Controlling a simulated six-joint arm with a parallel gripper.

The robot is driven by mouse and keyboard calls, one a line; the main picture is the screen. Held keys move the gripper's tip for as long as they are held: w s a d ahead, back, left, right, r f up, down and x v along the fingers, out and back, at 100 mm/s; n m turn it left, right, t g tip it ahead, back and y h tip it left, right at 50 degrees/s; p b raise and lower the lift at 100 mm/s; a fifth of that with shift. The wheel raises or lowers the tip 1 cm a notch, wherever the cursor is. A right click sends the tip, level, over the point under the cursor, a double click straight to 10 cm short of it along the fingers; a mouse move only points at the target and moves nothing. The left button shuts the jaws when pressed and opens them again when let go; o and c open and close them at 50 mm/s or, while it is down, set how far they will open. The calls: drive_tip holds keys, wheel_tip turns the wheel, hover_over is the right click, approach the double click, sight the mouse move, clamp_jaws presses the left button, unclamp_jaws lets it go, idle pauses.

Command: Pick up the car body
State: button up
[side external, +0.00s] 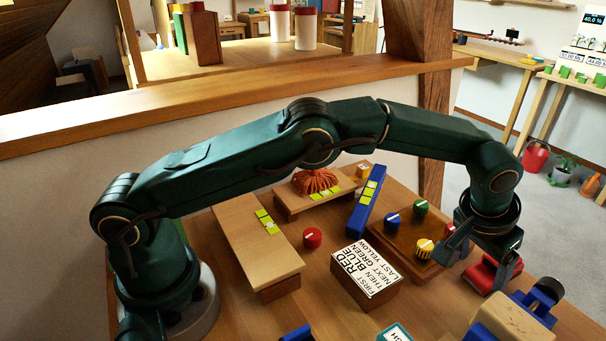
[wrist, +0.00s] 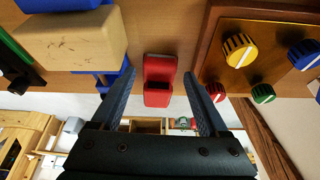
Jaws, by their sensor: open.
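The car body looks like the small red piece (side external: 486,275) on the table at the right, with a raised block at one end. It also shows in the wrist view (wrist: 159,82), near the middle. My gripper (side external: 479,258) is open and points down above the red piece. In the wrist view the two fingers (wrist: 155,74) stand to the left and right of the red piece, with nothing held. In the side view the fingers partly hide it. I cannot tell how far the fingertips are above it.
A wooden board with colored knobs (side external: 388,242) lies close beside it. A pale wooden block with blue parts (side external: 512,318) is on the other side. A sign block (side external: 366,274), a red knob (side external: 312,238) and a blue bar (side external: 362,208) stand farther left.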

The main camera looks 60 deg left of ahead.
sight(479, 276)
drive_tip(key=shift+x, duration=1.65)
drive_tip(key=c, duration=1.2)
